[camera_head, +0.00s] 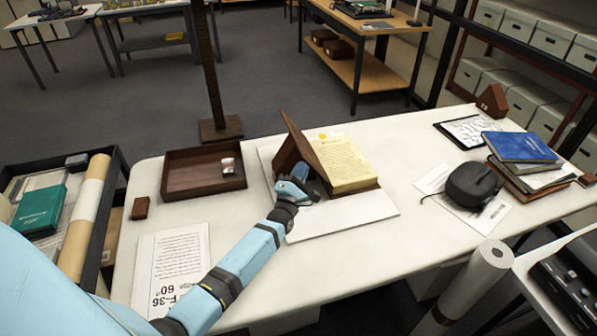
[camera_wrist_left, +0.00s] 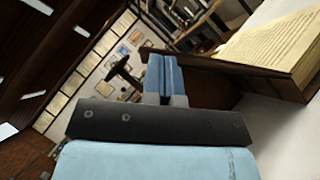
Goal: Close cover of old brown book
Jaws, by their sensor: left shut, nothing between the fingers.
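The old brown book (camera_head: 343,163) lies open on a white board on the table, its yellowed page block facing up. Its brown cover (camera_head: 297,146) stands tilted up on the left side of the pages. My left gripper (camera_head: 296,186) is at the near left of the book, beside the raised cover; I cannot tell whether it touches it. In the left wrist view its blue fingers (camera_wrist_left: 162,75) are together with nothing between them. My right gripper is not in view.
A brown wooden tray (camera_head: 204,188) with a small cup stands left of the book. A printed sheet (camera_head: 170,268) lies at the front left. A black headset-like object (camera_head: 476,186) and a book stack with a blue book (camera_head: 520,146) are at the right. The front middle is clear.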

